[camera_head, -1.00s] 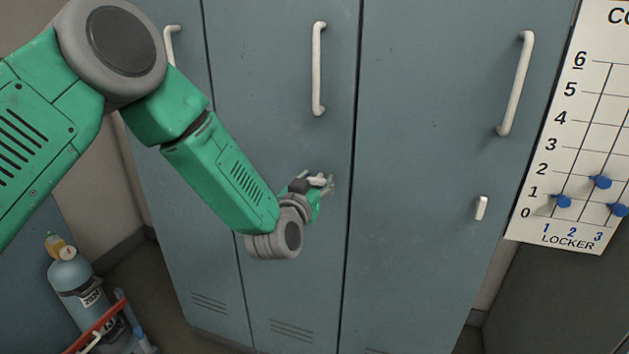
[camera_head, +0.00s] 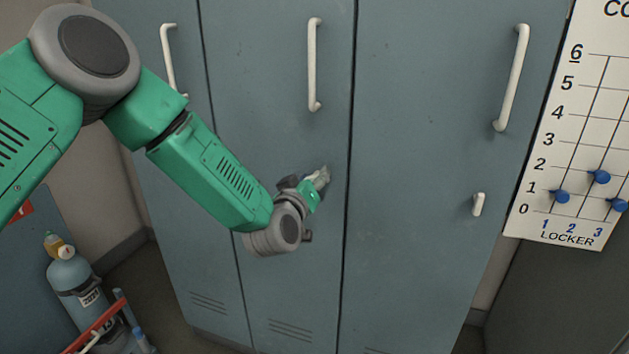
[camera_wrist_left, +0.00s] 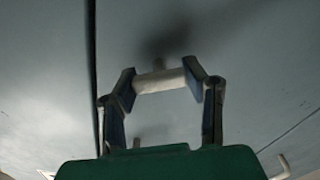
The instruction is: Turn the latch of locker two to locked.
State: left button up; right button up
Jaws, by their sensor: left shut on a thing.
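The middle locker door (camera_head: 265,90) is blue-grey, with a small latch at its right side. My left gripper (camera_head: 316,184) is at that latch, close to the door face, and hides most of it in the head view. In the left wrist view the pale latch bar (camera_wrist_left: 160,82) lies between the two fingertips of my left gripper (camera_wrist_left: 160,86), and they are shut on it. The bar looks roughly level across the wrist picture. Its exact angle on the door cannot be told from the head view. My right gripper is not in view.
The right locker door has an upright white latch (camera_head: 478,204) and a long handle (camera_head: 512,78). The middle door's handle (camera_head: 314,65) is above my gripper. A numbered board (camera_head: 570,130) with blue pegs hangs at the right. A blue cylinder (camera_head: 75,280) stands at lower left.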

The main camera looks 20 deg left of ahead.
pick_arm(q)
jog(key=n, duration=0.3)
jog(key=shift+a+f+b, duration=0.1)
jog(key=shift+a+b, duration=0.1)
jog(key=shift+b, duration=0.2)
jog(key=n+b, duration=0.1)
jog(key=n, duration=0.2)
jog(key=shift+n, duration=0.3)
jog(key=n+b, duration=0.3)
jog(key=n, duration=0.2)
jog(key=shift+f+n, duration=0.1)
jog(key=shift+n, duration=0.3)
jog(key=o, duration=1.1)
jog(key=shift+o, duration=0.4)
jog(key=shift+w+f, duration=0.1)
